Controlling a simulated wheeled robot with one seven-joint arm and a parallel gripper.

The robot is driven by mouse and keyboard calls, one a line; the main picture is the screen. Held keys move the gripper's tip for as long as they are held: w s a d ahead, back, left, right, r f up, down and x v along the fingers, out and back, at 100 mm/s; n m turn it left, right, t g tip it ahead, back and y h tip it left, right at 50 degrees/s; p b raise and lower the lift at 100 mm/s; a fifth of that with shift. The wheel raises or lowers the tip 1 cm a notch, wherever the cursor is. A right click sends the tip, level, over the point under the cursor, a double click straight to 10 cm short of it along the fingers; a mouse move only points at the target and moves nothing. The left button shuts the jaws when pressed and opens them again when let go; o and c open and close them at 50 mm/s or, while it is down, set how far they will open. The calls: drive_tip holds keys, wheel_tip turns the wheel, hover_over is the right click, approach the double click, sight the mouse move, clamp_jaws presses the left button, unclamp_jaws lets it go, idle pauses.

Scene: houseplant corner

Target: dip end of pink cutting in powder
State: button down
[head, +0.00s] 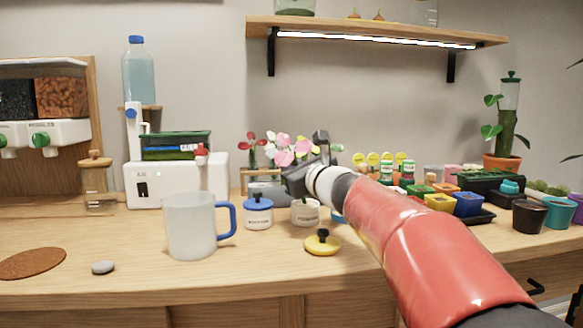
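Pink blooms and pale leaves of the pink cutting (284,158) show just left of and behind my gripper (296,178). The stem's lower end is hidden, and I cannot tell whether my fingers are around it. A small white jar (305,213) with a dark label stands below my gripper; it appears to have no lid, and its contents are not visible. A yellow lid with a black knob (322,243) lies on the table in front of it. A similar white jar with a blue lid (258,211) stands to the left.
Red cuttings (251,139) stand behind, by a wooden rack (244,180). A frosted mug with a blue handle (190,228) is at front left, near a grey stone (103,267). Coloured pots (468,204) crowd the right.

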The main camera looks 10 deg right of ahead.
drive_tip(key=shift+f+b, duration=0.65)
idle(1.5)
drive_tip(key=shift+r, duration=0.1)
wheel_tip(320, 180, up, 7)
drive_tip(key=p, duration=0.4)
drive_tip(key=shift+p, duration=0.4)
idle(0.4)
